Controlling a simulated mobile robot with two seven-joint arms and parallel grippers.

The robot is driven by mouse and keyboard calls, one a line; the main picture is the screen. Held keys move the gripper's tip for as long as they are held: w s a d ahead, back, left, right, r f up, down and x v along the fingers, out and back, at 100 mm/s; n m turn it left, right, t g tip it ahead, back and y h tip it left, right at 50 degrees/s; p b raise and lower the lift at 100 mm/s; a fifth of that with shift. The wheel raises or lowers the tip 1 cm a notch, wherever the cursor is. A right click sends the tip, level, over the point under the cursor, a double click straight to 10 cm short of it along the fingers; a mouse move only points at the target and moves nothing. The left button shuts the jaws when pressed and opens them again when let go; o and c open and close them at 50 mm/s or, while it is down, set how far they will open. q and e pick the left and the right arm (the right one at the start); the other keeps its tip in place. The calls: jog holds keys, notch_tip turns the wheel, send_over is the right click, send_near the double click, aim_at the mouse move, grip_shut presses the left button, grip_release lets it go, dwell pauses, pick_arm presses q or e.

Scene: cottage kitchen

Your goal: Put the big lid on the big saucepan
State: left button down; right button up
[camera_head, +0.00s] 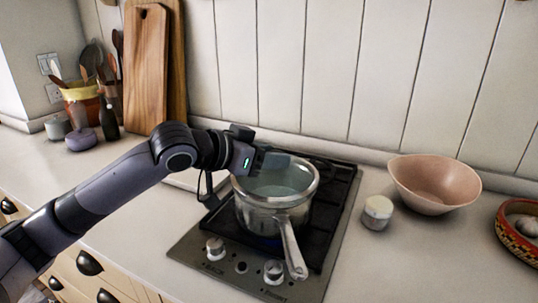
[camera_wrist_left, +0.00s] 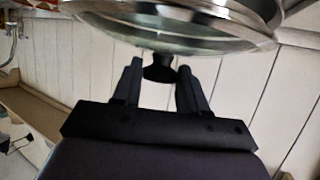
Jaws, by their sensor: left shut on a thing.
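The big saucepan (camera_head: 270,222) is a shiny metal pan standing on the hob, its handle pointing to the front right. The big lid (camera_head: 285,178), clear glass with a metal rim, is over the pan's mouth. I cannot tell whether it rests on the rim or hovers just above it. My left gripper (camera_head: 272,160) comes in from the left above the pan. In the left wrist view, the gripper (camera_wrist_left: 160,85) is shut on the lid's black knob (camera_wrist_left: 159,68), with the glass (camera_wrist_left: 150,38) beyond. The knob is hidden in the head view. My right gripper is out of view.
The black hob (camera_head: 335,215) has knobs along its front. To its right are a small white pot (camera_head: 377,212), a pink bowl (camera_head: 435,185) and a patterned bowl (camera_head: 515,243). Cutting boards (camera_head: 147,65) and a utensil pot (camera_head: 82,105) stand at the back left.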

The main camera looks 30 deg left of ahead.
pick_arm(q)
jog(key=shift+r, duration=0.15)
jog(key=shift+p, duration=0.4)
jog(key=shift+f+b, duration=0.3)
jog(key=shift+f, duration=0.25)
jog(key=c, duration=0.9)
grip_release()
jog(key=shift+f, duration=0.1)
jog(key=shift+s, duration=0.1)
